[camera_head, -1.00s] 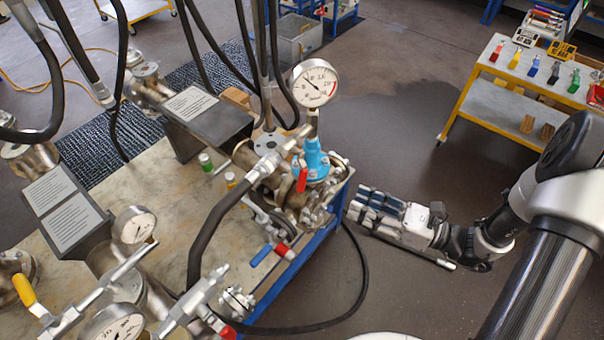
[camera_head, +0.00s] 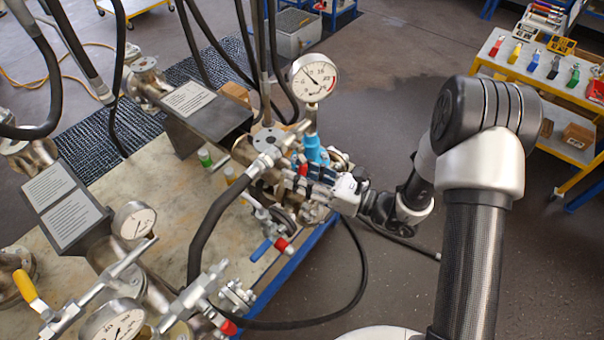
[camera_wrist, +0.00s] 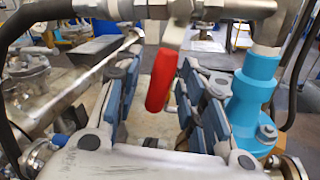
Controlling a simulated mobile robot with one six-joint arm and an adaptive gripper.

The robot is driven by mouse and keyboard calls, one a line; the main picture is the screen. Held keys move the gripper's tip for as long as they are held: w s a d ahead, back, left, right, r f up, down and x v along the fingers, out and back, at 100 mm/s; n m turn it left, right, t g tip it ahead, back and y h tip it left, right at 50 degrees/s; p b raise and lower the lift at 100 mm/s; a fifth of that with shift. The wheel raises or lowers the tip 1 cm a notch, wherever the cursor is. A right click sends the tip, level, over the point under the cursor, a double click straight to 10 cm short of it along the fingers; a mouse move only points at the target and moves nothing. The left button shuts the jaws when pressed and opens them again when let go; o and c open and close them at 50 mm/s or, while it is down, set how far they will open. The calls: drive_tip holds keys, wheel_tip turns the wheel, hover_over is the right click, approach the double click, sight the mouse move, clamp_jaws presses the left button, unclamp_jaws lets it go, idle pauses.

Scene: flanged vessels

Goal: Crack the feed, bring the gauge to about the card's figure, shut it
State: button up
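A red lever handle (camera_wrist: 163,80) hangs down between the two blue-padded fingers of my gripper (camera_wrist: 158,88) in the wrist view. The fingers are apart, with visible space on both sides of the handle. In the head view my gripper (camera_head: 308,172) is at the pipework beside the blue valve body (camera_head: 313,149), which it partly hides; the blue body is at right in the wrist view (camera_wrist: 254,92). A round white gauge (camera_head: 314,77) stands above it, its needle pointing up-left. Printed cards (camera_head: 190,99) and (camera_head: 62,207) sit on dark stands; their figures are too small to read.
A yellow trolley with coloured tags (camera_head: 490,67) stands at upper right.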

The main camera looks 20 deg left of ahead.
clamp_jaws()
idle(0.4)
idle(0.4)
